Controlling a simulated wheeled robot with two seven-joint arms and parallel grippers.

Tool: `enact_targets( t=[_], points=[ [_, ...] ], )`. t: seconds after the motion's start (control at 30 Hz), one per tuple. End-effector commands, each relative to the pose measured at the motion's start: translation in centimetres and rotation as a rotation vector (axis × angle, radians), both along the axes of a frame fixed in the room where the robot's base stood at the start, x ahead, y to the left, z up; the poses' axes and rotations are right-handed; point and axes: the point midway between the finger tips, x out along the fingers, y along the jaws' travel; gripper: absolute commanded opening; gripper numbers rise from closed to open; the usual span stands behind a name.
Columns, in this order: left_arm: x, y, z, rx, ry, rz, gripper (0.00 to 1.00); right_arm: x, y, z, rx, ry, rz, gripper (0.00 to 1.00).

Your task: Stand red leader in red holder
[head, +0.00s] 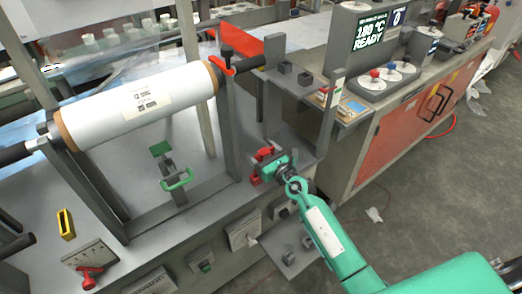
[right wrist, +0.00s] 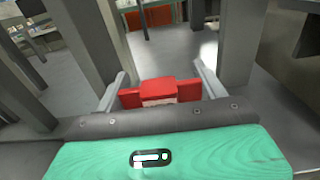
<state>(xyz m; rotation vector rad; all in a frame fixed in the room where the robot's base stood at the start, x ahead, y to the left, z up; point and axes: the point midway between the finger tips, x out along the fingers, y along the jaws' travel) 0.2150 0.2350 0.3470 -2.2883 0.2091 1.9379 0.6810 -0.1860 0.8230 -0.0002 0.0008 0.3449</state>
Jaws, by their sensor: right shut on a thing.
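A red block-like piece (head: 264,155), which looks like the red leader, is gripped by my right gripper (head: 270,168) above the grey machine bed, beside the roll stand's right post. In the right wrist view the red piece (right wrist: 158,92) sits between the two grey fingers, with a pale patch on its near face. The gripper hides part of it. A red fitting (head: 88,276) stands at the bed's front left by a white scale plate; I cannot tell whether it is the red holder. My left gripper is not in view.
A large white film roll (head: 140,104) lies across the stand. A green-handled clamp (head: 176,180) and a yellow block (head: 66,224) are on the bed. A grey upright post (head: 328,118) rises right of my gripper. A red-fronted bench (head: 388,140) stands at right.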

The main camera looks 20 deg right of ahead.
Motion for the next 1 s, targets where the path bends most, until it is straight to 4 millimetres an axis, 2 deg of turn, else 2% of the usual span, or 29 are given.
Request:
enact_targets(
  t=[1.0],
  points=[
    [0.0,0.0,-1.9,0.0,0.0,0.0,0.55,0.0,0.0,-2.2,0.0,0.0,0.001,0.45]
  ],
)
